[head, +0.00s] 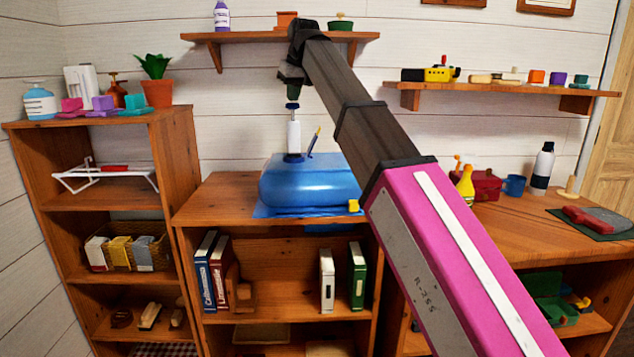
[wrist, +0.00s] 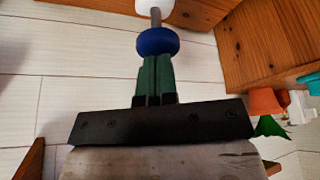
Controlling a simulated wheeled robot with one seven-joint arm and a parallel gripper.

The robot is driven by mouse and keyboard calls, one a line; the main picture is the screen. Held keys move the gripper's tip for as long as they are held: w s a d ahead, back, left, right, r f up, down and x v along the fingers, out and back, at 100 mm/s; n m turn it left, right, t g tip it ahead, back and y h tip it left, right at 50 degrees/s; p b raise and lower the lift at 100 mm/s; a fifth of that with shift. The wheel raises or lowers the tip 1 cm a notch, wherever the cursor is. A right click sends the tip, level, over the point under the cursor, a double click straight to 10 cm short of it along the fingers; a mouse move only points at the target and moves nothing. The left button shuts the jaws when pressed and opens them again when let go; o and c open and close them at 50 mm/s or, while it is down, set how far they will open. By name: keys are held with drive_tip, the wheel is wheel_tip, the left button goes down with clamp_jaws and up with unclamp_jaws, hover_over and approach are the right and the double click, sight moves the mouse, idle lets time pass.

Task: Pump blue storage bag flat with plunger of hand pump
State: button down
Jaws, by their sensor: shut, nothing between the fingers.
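The blue storage bag (head: 310,182) lies puffed up on top of the middle wooden cabinet. The hand pump (head: 294,137) stands upright on the bag, a white cylinder with a dark blue plunger knob (head: 292,106) on a short rod above it. The plunger knob also shows in the wrist view (wrist: 157,41), with the grey rod and part of the white pump body beyond. My gripper (head: 292,92) is just above the knob, pointing down. In the wrist view its green fingers (wrist: 154,62) are closed together, their tips at the knob; I cannot tell whether they touch it.
A thin blue and yellow stick (head: 314,140) stands beside the pump. A wall shelf (head: 350,36) hangs above, behind my arm. A plant pot (head: 157,93) and bottles stand on the left bookcase. A yellow bottle (head: 465,185) and red box (head: 485,184) stand on the right.

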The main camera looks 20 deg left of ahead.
sight(294, 121)
drive_tip(key=shift+f, duration=0.1)
idle(1.8)
drive_tip(key=shift+f, duration=0.1)
idle(0.4)
drive_tip(key=shift+f, duration=3.25)
drive_tip(key=shift+r, duration=2.35)
drive_tip(key=shift+f, duration=0.1)
drive_tip(key=shift+f, duration=3.35)
drive_tip(key=shift+r, duration=2.45)
